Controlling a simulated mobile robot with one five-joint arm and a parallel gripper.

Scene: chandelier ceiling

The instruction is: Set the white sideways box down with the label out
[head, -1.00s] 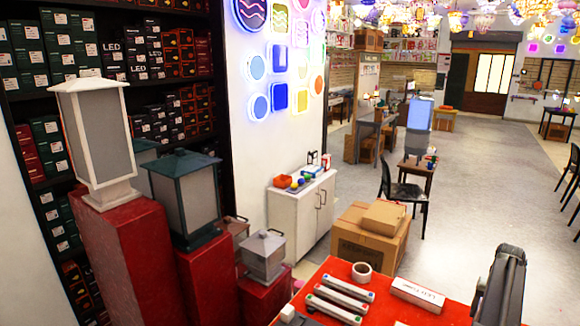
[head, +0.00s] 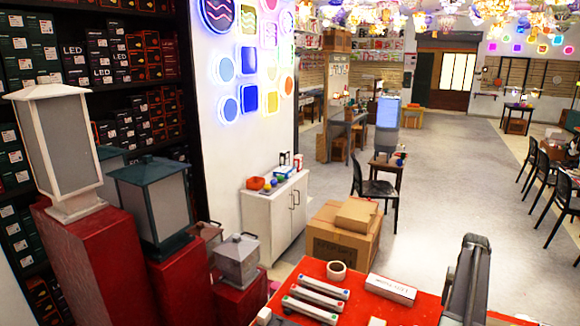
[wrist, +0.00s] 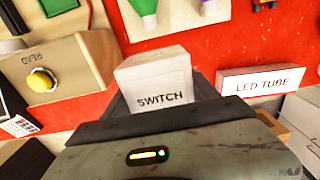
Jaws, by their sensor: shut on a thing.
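The white box (wrist: 160,98) sits between the jaws of my gripper (wrist: 158,84) in the wrist view. Its printed word "SWITCH" faces the wrist camera and reads upright. My gripper is shut on this box, with a dark finger on each side. The box appears over the red tabletop (wrist: 95,105); whether it touches the surface cannot be told. In the head view my gripper and the box are not visible. The red table (head: 316,268) shows at the bottom.
A white "LED TUBE" box (wrist: 262,80) lies right of the held box; the head view shows it too (head: 390,289). A beige box with a yellow button (wrist: 42,84) stands left.

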